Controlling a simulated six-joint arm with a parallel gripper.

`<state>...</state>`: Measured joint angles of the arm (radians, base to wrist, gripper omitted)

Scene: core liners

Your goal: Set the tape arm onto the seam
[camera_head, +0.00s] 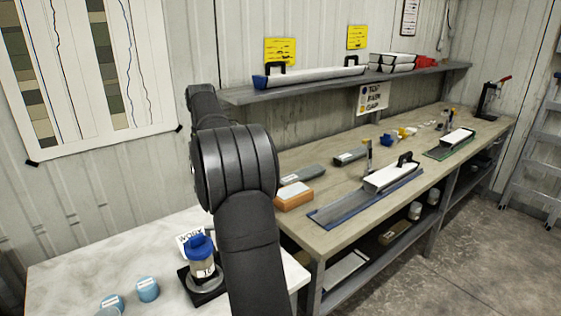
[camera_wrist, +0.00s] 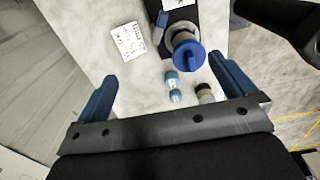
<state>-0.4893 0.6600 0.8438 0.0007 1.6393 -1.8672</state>
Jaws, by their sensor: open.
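I cannot pick out a tape arm or a seam with certainty in either view. A blue-topped jar-like piece (camera_head: 202,259) stands on a black base (camera_head: 208,290) on the white table. It also shows in the wrist view (camera_wrist: 188,56), beyond the fingertips, with a small grey-blue piece (camera_wrist: 160,28) beside it. My gripper (camera_wrist: 163,70) is open and empty, its blue fingers spread wide above the table. In the head view my dark arm hides the gripper.
Blue-lidded pots (camera_head: 148,289) sit on the white table (camera_head: 70,262). A lettered card (camera_wrist: 128,40) lies near the base. The wooden bench (camera_head: 330,235) holds a long tray with a white half-tube (camera_head: 393,178), an orange-sided block (camera_head: 294,198) and grey bars. A shelf (camera_head: 240,97) overhangs it.

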